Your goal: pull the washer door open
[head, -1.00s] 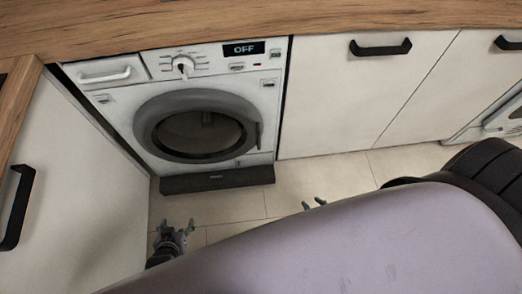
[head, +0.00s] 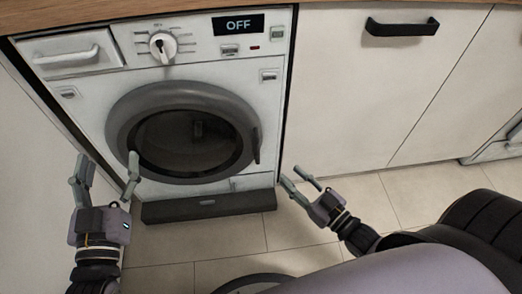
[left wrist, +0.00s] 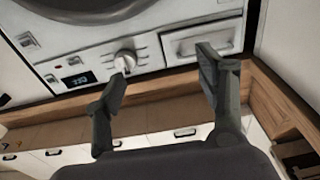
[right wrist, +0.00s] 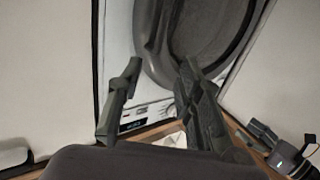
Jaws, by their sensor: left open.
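The white washer (head: 90,110) is built in under the counter, and its display reads OFF. Its round door (head: 118,118) has a grey ring and dark glass and sits closed, with a dark handle (head: 256,146) on its right edge. My left gripper (head: 107,162) is open and empty, in front of the washer's lower left, apart from the door in the head view. My right gripper (head: 290,175) is open and empty, to the lower right of the door handle. The door's grey ring also shows in the right wrist view (right wrist: 150,30), beyond the spread fingers.
The detergent drawer (head: 75,58) and knob (head: 163,46) are above the door. A dark plinth piece (head: 208,205) juts out below the washer. White cabinets with a black handle (head: 402,27) stand to the right. The tiled floor (head: 230,235) in front is mostly free.

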